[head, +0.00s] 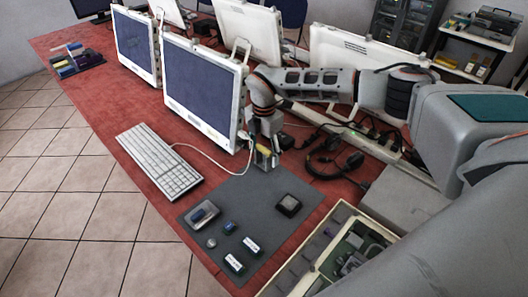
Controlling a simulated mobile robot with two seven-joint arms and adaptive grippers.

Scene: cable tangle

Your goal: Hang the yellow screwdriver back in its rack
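My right gripper (268,159) hangs down from the arm that comes in from the right, in front of the near monitor and just above the back edge of the grey mat. A small yellow piece, which looks like the handle of the yellow screwdriver (264,150), shows between its fingers; the gripper appears shut on it. The fingers hide most of it, and its shaft is not clear. I cannot make out a screwdriver rack for certain. A dark holder (88,59) with small coloured items stands at the far left end of the table. My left gripper is not in view.
The grey mat (232,204) carries several small parts and a dark block (288,205). A white keyboard (160,163), monitors (203,88), a black headset (335,158) with cables, and a parts tray (342,213) surround it. Red tabletop (90,92) is clear along the left.

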